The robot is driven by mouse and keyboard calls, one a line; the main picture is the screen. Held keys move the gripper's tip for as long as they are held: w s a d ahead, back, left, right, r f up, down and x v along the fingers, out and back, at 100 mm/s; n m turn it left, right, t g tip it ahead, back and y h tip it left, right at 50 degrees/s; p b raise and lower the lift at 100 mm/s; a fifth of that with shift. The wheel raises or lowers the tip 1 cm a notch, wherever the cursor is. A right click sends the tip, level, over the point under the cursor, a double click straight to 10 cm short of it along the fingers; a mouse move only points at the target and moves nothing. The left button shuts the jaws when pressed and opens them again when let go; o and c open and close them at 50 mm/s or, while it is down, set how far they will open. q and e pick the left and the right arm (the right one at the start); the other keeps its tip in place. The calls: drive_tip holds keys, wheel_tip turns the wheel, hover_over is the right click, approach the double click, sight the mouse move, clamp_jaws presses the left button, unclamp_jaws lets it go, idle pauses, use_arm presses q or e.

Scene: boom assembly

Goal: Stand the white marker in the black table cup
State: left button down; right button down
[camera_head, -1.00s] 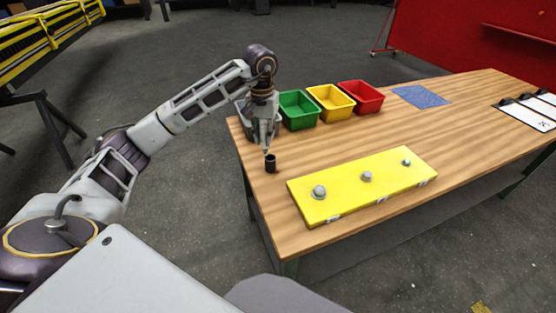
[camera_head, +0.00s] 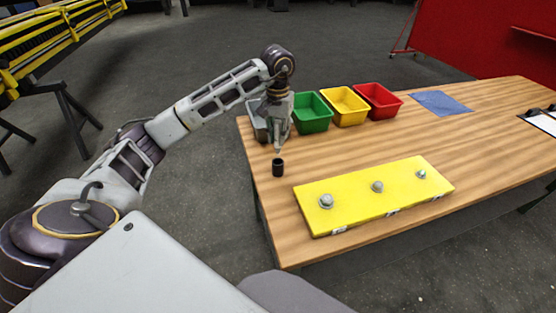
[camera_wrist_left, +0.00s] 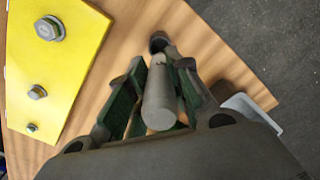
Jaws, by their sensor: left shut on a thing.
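My left gripper (camera_head: 279,143) points down above the black table cup (camera_head: 278,168), which stands upright near the table's left end. In the left wrist view the gripper (camera_wrist_left: 158,95) is shut on the white marker (camera_wrist_left: 160,98), a pale grey-looking cylinder held lengthwise between the fingers. The marker's far end points at the black cup (camera_wrist_left: 158,41). In the head view, a small pale tip shows just over the cup's mouth; whether it has entered the cup I cannot tell. My right gripper is not in view.
Green (camera_head: 311,113), yellow (camera_head: 344,106) and red (camera_head: 379,100) bins stand in a row behind the cup. A grey container (camera_head: 258,125) is partly hidden by the gripper. A yellow board (camera_head: 350,203) with bolts lies in front to the right. A blue cloth (camera_head: 440,102) lies farther right.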

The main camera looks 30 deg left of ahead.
sight(278, 153)
use_arm(q)
wheel_tip(278, 153, down, 4)
drive_tip(key=shift+s+r, duration=0.1)
drive_tip(key=shift+f, duration=0.7)
drive_tip(key=shift+f+p, duration=0.45)
drive_tip(key=shift+f, duration=1.35)
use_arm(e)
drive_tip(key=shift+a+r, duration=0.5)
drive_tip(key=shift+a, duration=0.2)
use_arm(q)
drive_tip(key=shift+f, duration=0.15)
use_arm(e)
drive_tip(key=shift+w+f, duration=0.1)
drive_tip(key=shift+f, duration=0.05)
use_arm(q)
drive_tip(key=c, duration=1.3)
unclamp_jaws()
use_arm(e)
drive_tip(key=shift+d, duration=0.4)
